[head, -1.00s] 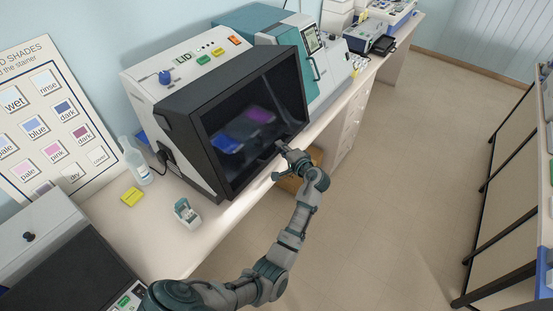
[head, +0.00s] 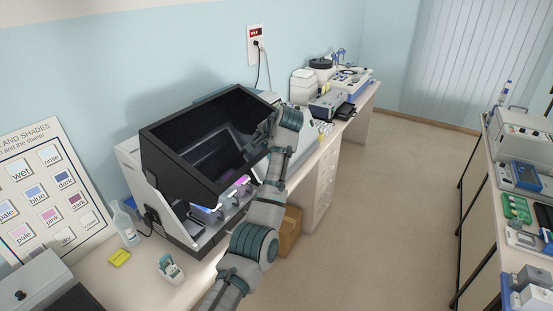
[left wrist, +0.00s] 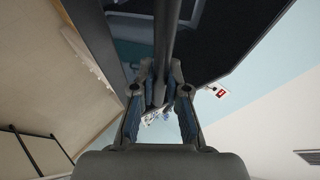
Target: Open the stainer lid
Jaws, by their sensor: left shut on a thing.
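The stainer (head: 133,180) is a white machine on the bench, with a large black-framed lid (head: 158,160). The lid stands raised and tilted up, and under its front edge the interior shows, with blue and purple-lit trays (head: 207,214). My left gripper (head: 272,122) is up at the right end of the lid, largely hidden by my own arm. In the left wrist view, my left gripper (left wrist: 160,98) is shut on a dark bar, the lid handle (left wrist: 167,45), with a finger on each side. My right gripper is in neither view.
A wash bottle (head: 124,226), a yellow block (head: 119,258) and a small white-and-green holder (head: 170,269) stand on the bench left of my arm. A shade chart (head: 45,190) leans on the wall. Open floor (head: 375,210) lies to the right.

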